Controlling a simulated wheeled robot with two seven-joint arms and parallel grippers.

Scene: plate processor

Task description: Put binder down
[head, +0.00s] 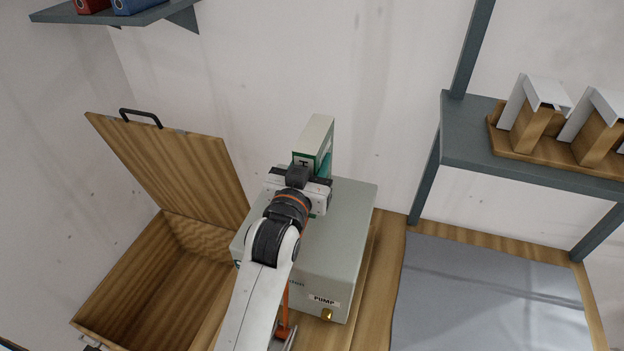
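The binder (317,139) is pale grey-green with a dark lettered label on its spine and a teal side. It stands upright over the grey pump box (345,225) in the middle of the head view. My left gripper (299,181) is at the near side of the binder and appears shut on it. The gripper and wrist hide the binder's lower part, so I cannot tell whether it touches the box top. My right gripper is not in view.
An open wooden chest (130,285) with a raised lid (170,165) stands at the left. A grey shelf (465,135) at the right holds a wooden tray with white-and-wood holders. A grey mat (490,295) lies clear below it. A wall shelf (60,14) at top left holds red and blue binders.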

